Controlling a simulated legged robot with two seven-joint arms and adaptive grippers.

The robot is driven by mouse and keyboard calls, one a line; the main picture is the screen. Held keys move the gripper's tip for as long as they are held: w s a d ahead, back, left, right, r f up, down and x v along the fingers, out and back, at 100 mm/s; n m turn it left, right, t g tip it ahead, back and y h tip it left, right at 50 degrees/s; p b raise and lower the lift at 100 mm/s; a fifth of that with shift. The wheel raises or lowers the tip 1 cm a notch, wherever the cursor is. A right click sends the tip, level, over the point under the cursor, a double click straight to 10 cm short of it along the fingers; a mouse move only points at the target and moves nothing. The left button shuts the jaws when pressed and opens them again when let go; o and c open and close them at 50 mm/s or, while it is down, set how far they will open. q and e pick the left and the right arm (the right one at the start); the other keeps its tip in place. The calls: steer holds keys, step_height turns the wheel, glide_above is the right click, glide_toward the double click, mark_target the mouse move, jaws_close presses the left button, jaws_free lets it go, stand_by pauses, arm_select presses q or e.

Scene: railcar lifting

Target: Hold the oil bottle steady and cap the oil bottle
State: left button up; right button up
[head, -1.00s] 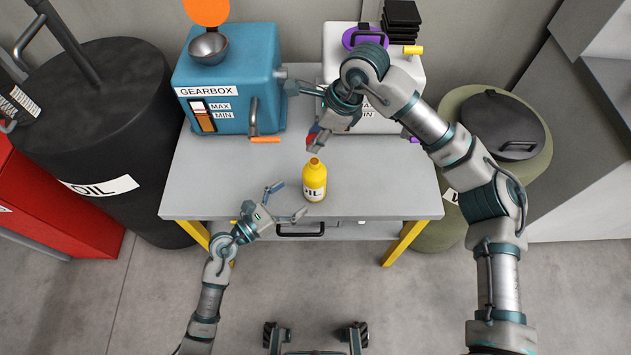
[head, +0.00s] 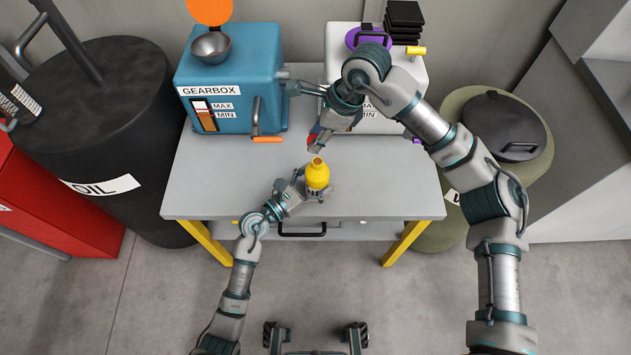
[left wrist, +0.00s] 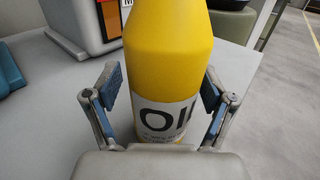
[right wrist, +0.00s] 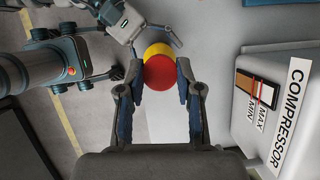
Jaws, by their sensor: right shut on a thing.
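The yellow oil bottle (head: 317,177) stands upright near the table's front edge, its neck uncovered. My left gripper (head: 312,192) is around its lower body. In the left wrist view the bottle (left wrist: 168,60) stands between the two spread fingers (left wrist: 162,98), with small gaps at both sides. My right gripper (right wrist: 164,85) is shut on the red cap (right wrist: 166,74), held at its fingertips. In the right wrist view the bottle (right wrist: 158,49) shows partly behind the cap. In the head view the right gripper (head: 316,140) is just above and behind the bottle's neck.
The blue gearbox (head: 232,75) with an orange-handled lever stands at the table's back left. The white compressor (head: 410,75) stands at the back right, partly behind my right arm. Bare table (head: 210,180) lies left of the bottle. Large oil drums flank the table.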

mark_target(317, 160)
arm_select(q)
steer(key=c, duration=0.4)
steer(key=shift+d, duration=0.3)
jaws_close()
arm_select(e)
steer(key=shift+d, duration=0.35)
steer(key=shift+d+f, duration=0.1)
steer(key=shift+f, duration=0.05)
arm_select(q)
steer(key=shift+a, duration=0.15)
arm_select(e)
step_height(317, 160, down, 5)
steer(key=shift+w+r, duration=0.1)
steer(key=shift+r, duration=0.1)
steer(key=shift+f, duration=0.85)
steer(key=shift+f, duration=0.55)
